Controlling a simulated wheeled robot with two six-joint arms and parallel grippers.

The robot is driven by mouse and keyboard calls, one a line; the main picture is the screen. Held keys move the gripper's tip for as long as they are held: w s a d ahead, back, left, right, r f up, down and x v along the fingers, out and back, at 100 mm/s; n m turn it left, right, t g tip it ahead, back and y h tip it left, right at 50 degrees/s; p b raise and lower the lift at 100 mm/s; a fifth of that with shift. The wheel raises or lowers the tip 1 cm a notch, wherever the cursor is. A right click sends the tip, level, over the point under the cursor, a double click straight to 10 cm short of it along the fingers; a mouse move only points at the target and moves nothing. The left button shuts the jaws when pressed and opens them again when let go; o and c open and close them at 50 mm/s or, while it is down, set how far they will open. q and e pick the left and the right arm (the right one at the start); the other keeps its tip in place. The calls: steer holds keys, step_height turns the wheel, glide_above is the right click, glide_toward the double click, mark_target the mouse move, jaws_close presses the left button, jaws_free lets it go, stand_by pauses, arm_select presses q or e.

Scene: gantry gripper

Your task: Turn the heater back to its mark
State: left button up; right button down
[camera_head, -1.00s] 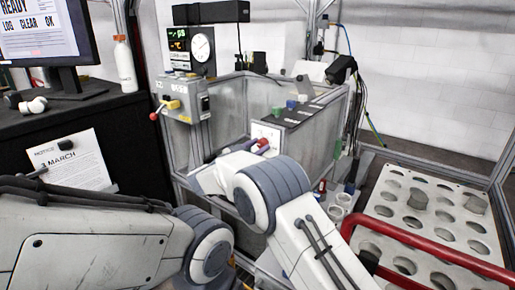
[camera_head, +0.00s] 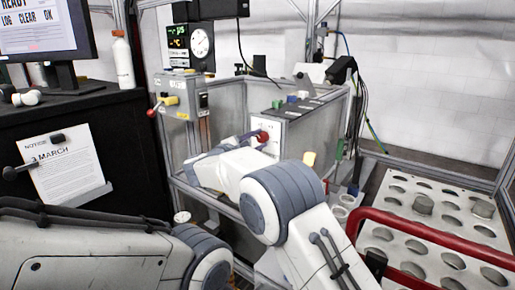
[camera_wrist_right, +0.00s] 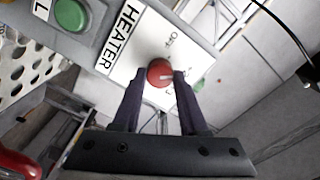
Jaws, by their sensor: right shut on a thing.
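The heater knob is red with a pale pointer line and shows in the right wrist view (camera_wrist_right: 159,72) on a white plate (camera_wrist_right: 125,50) lettered HEATER. "Off" is printed above it; other print below is partly hidden. The pointer line points to the right in that view, toward a fingertip. My right gripper (camera_wrist_right: 158,78) is shut on the knob, one dark finger on each side. In the head view the red knob (camera_head: 263,137) shows in front of the white plate, beyond my right wrist. My left gripper is outside both views.
A grey switch box (camera_head: 180,95) with a red-tipped lever stands left of the enclosure. A tray with round holes (camera_head: 425,235) and a red rail (camera_head: 430,238) lie at the right. A green button (camera_wrist_right: 72,14) is near the heater plate. A monitor (camera_head: 45,30) stands at upper left.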

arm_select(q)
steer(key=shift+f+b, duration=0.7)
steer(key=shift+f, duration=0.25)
arm_select(e)
steer(key=shift+s+a+f+m, duration=0.15)
steer(key=shift+f+m, duration=0.1)
steer(key=shift+m, duration=0.75)
steer(key=c, duration=0.6)
jaws_free()
steer(key=shift+o, duration=0.8)
steer(key=shift+r, duration=0.15)
